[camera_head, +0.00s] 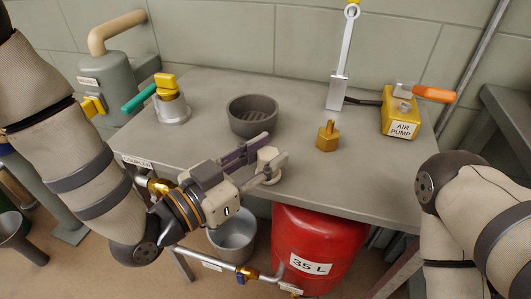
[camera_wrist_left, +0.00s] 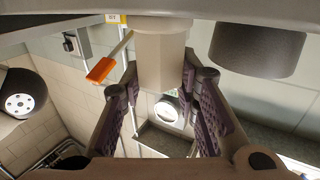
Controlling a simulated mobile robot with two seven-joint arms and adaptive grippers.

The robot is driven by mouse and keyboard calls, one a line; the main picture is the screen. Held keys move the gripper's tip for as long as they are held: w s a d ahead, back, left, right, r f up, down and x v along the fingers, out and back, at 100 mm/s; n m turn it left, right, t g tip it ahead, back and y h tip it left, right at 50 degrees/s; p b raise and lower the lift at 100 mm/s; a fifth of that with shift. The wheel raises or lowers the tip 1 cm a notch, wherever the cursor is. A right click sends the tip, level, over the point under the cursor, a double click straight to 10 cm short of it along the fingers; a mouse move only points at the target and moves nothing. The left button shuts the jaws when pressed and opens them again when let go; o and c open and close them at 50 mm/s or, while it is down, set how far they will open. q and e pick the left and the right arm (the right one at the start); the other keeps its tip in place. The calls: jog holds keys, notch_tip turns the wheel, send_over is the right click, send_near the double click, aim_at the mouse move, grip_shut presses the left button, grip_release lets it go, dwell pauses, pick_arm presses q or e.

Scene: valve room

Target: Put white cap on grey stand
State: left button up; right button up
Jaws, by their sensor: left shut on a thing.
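The white cap (camera_head: 268,157) is held between the fingers of my left gripper (camera_head: 273,155), over the front part of the grey table. Its end is hexagonal. A dark grey round bowl-like piece (camera_head: 252,115) with a ribbed floor stands behind the gripper, apart from the cap. I cannot tell if it is the grey stand. My right gripper is out of view; only the right arm shows at the right.
A brass hexagonal piece (camera_head: 327,137) stands right of the cap. A yellow air pump (camera_head: 401,115) with an orange handle and a silver upright tool (camera_head: 340,80) stand at the back. A silver base (camera_head: 172,108) with a yellow top is at the left. The table's front right (camera_head: 360,190) is clear.

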pick_arm(q)
jog(key=o, duration=1)
